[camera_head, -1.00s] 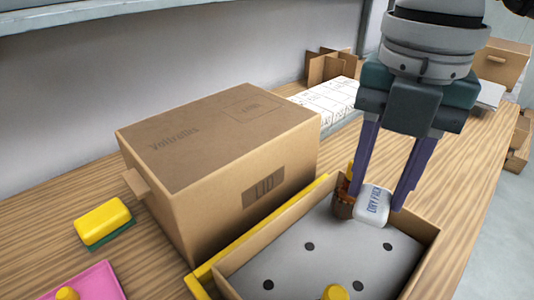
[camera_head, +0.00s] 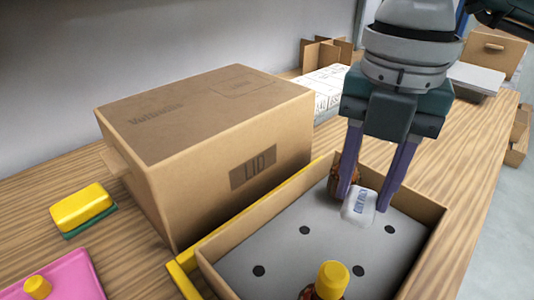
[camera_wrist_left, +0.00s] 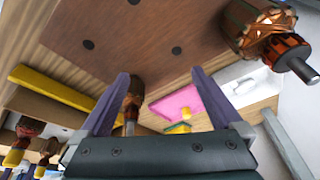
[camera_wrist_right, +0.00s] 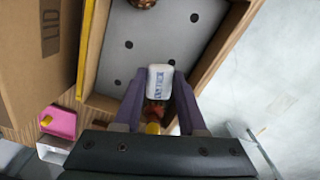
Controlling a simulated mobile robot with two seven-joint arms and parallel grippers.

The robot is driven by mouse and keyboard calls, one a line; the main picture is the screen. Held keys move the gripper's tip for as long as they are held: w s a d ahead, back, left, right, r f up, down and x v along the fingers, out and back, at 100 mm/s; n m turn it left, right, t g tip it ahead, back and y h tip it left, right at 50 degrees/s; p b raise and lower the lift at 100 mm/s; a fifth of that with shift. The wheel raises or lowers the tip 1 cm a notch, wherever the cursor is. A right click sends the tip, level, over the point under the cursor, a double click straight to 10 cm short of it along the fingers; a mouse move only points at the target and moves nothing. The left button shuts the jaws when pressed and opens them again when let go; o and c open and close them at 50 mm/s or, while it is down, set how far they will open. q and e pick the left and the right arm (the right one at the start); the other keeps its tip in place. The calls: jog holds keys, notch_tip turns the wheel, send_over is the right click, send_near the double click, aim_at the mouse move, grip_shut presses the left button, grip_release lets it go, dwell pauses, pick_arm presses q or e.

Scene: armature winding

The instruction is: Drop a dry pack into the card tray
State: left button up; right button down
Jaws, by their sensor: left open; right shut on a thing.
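The dry pack (camera_head: 359,207) is a small white pillow with blue lettering. My right gripper (camera_head: 363,203) is shut on it, with one finger on each side. The pack is over the grey, dotted floor of the card tray (camera_head: 232,270); I cannot tell the exact gap below it. The pack also shows between the fingers in the right wrist view (camera_wrist_right: 160,80). A brown wound part (camera_head: 335,180) stands behind the left finger, partly hidden. A yellow-capped part (camera_head: 332,278) stands at the tray's near side. My left gripper (camera_wrist_left: 157,85) is open in the left wrist view, outside the head view.
A large carton marked LID (camera_head: 205,150) stands left of the tray, with a yellow strip (camera_head: 183,280) between them. A yellow sponge-like block (camera_head: 82,208) and a pink mat (camera_head: 70,275) lie at the left. Card dividers (camera_head: 325,52) and a white box (camera_head: 322,85) stand behind.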

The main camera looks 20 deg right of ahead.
pick_arm(q)
jog(key=shift+d, duration=0.15)
pick_arm(e)
jog(key=shift+c, duration=1.9)
grip_release()
jog(key=shift+r, duration=0.15)
pick_arm(q)
jog(key=shift+r+p, duration=0.75)
pick_arm(e)
notch_tip(320, 180, up, 10)
